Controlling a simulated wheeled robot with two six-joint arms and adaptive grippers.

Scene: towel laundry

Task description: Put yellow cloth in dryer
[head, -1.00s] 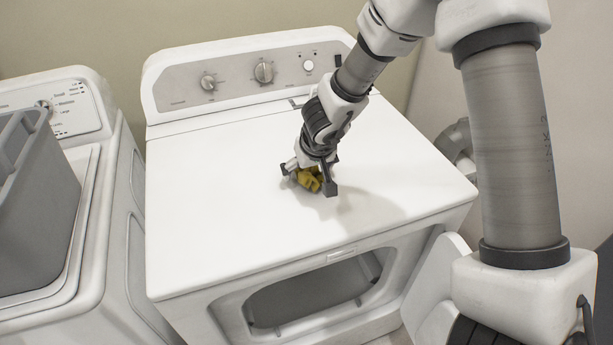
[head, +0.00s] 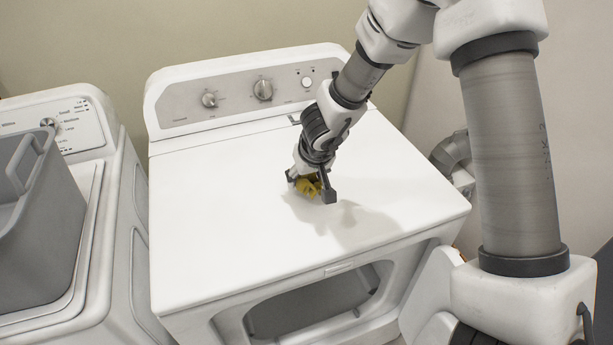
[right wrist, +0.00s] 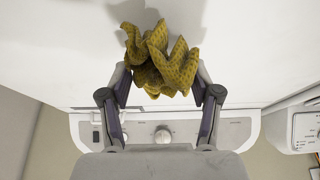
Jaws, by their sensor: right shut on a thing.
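A crumpled yellow cloth (head: 308,187) is held between the fingers of my right gripper (head: 312,190), above the dryer's white top. In the right wrist view the bunched cloth (right wrist: 160,60) sits between the two fingers of the right gripper (right wrist: 160,90). The white dryer (head: 220,220) stands in the middle of the head view. Its front opening (head: 315,305) is uncovered and dark inside, and the dryer door (head: 430,295) is swung open at the right, partly hidden by my arm. My left gripper is not in view.
A white washer (head: 95,240) stands to the left, with a grey basket (head: 40,230) on its top. The dryer's control panel (head: 240,85) rises at the back. A grey duct (head: 455,155) is behind the dryer at right. The dryer top is otherwise clear.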

